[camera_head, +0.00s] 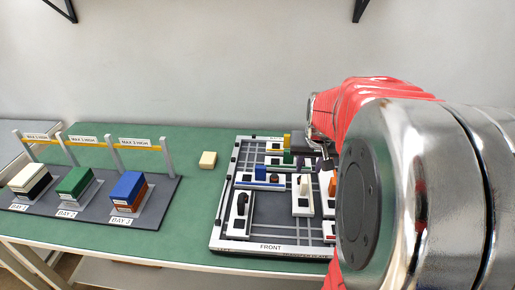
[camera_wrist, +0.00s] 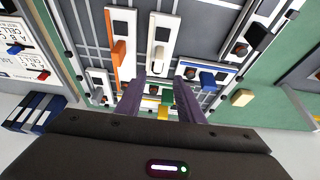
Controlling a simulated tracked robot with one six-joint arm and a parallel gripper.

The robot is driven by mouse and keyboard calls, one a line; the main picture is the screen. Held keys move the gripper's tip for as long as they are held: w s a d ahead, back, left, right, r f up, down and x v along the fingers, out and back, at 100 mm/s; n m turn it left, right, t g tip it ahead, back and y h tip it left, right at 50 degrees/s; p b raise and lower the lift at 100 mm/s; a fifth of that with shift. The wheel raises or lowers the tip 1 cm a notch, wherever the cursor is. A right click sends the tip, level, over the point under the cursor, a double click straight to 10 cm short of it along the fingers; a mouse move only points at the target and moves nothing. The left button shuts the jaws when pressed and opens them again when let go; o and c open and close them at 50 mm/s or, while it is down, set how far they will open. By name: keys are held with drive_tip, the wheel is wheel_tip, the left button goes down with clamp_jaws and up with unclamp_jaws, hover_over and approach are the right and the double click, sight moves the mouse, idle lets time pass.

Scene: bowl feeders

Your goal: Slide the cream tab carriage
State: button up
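The cream tab (camera_head: 303,186) stands up from a white carriage (camera_head: 301,208) on the grey board marked FRONT (camera_head: 217,238). In the wrist view the cream tab (camera_wrist: 158,60) sits on its white carriage (camera_wrist: 165,28), which has a dark window at one end. My gripper (camera_wrist: 158,80) is open, with its two dark fingers apart and nothing between their tips. In the picture the cream tab lies just beyond the fingertips, between their lines; I cannot tell the height gap. In the head view part of my gripper (camera_head: 327,164) shows, and my arm hides the board's right side.
Neighbouring carriages carry an orange tab (camera_wrist: 119,52), a blue tab (camera_wrist: 208,80) and a black tab (camera_wrist: 241,48). Green (camera_head: 287,157) and yellow (camera_head: 287,140) tabs stand farther back. A loose cream block (camera_head: 208,160) lies left of the board. A rack with stacked blocks (camera_head: 127,192) stands farther left.

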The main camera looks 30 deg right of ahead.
sight(304, 181)
drive_tip(key=shift+d+f, duration=0.1)
drive_tip(key=shift+d, duration=0.05)
drive_tip(key=shift+x, duration=6.85)
drive_tip(key=shift+c, duration=0.2)
clamp_jaws()
